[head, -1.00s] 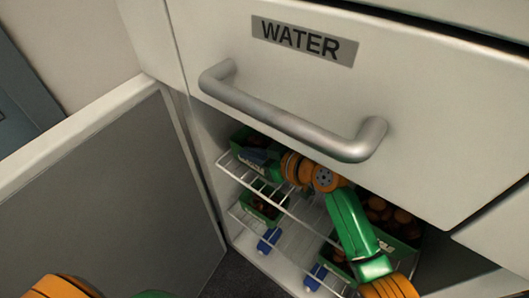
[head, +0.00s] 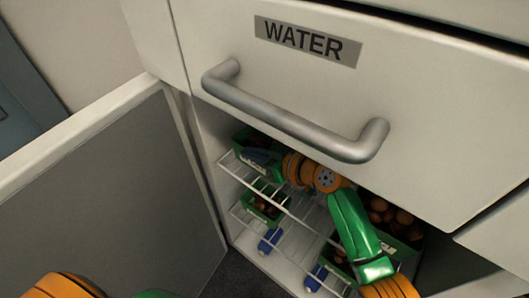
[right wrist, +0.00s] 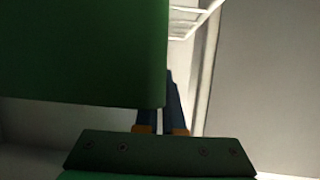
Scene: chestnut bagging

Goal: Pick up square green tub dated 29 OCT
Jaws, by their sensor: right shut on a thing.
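A green tub (head: 241,139) is at the upper wire shelf, on the left side of the open cabinet. My right gripper (head: 258,156) reaches in over the shelf and is shut on this tub. In the right wrist view the green wall of the tub (right wrist: 80,50) fills the upper left, and the dark fingers (right wrist: 173,105) are close together at its edge. The tub's date cannot be read, and its far side is hidden. My left gripper is out of view; only part of my left arm shows at the bottom left.
A small green tub with chestnuts (head: 262,208) is on the lower shelf. A larger green tub of chestnuts (head: 408,236) is at the right, partly behind my right arm. The WATER drawer's handle (head: 290,118) juts out above. The open door (head: 110,190) bounds the left.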

